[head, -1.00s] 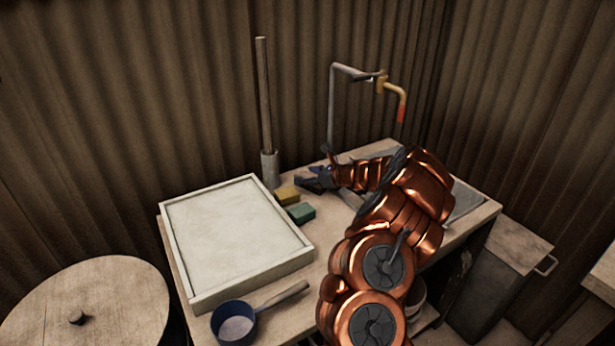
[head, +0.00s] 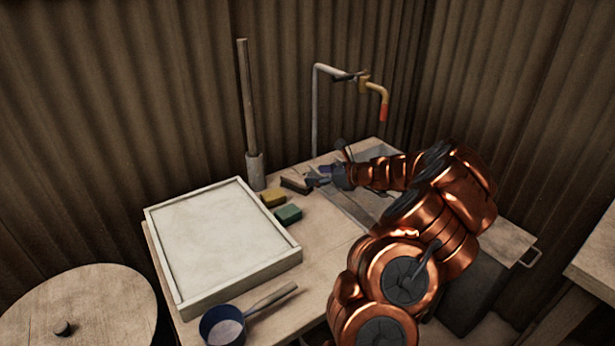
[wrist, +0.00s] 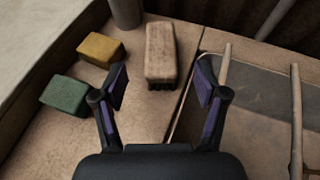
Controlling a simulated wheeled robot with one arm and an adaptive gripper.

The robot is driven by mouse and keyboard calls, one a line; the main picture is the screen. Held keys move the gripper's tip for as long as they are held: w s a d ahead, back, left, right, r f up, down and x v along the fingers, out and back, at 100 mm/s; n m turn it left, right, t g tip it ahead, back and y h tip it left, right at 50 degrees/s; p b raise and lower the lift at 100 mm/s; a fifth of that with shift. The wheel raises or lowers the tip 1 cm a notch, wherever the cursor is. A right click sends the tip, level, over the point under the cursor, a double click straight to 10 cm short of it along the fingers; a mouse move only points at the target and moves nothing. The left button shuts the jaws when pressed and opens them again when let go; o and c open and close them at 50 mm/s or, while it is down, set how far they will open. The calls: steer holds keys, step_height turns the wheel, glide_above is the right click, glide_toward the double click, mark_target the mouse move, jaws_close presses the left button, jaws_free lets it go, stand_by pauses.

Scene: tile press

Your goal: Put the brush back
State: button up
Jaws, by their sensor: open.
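The brush (head: 296,184) lies on the worktop behind the sponges, close to the left edge of the sink. In the wrist view the brush (wrist: 160,50) has a pale block on top and dark bristles below, facing down. My gripper (head: 315,178) is open just to the right of the brush in the head view. In the wrist view my gripper's (wrist: 162,76) two fingers stand wide apart, with the brush ahead between their tips. Nothing is held. I cannot tell exactly how far the fingertips are above the worktop.
A yellow sponge (head: 272,198) and a green sponge (head: 288,214) lie left of the brush. A grey holder (head: 255,172) with a tall pole stands behind. The sink (head: 345,205) and pipe tap (head: 316,105) are right. A shallow white-topped frame (head: 290,258) and blue pan (head: 222,326) stand in front.

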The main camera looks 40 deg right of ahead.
steer(key=shift+v, duration=0.9)
steer(key=s+a+r+n+g+y, duration=0.1)
steer(key=a+r+n+g+y, duration=0.2)
steer(key=a, duration=0.6)
steer(key=a+r+n+g, duration=0.1)
steer(key=a+r+n, duration=0.1)
steer(key=a+n, duration=0.5)
steer(key=s+a+r+n+g+y, duration=0.1)
steer(key=a+r+n+g+y, duration=0.15)
steer(key=a, duration=0.85)
steer(key=s+a+n+g+h, duration=0.2)
steer(key=s+a+n+g, duration=0.2)
steer(key=s+a+n, duration=0.7)
steer(key=s+d+f+n+g+h, duration=0.1)
steer(key=s+n+h, duration=0.3)
steer(key=s, duration=0.9)
steer(key=s+d+f+n+g+h, duration=0.1)
steer(key=s+f+n+g+h, duration=0.1)
steer(key=s, duration=1.1)
steer(key=n+g+h, duration=0.1)
steer(key=n+h, duration=0.1)
steer(key=shift+s+f+n+g, duration=0.2)
steer(key=shift+s+n+g, duration=0.15)
steer(key=shift+a, duration=0.1)
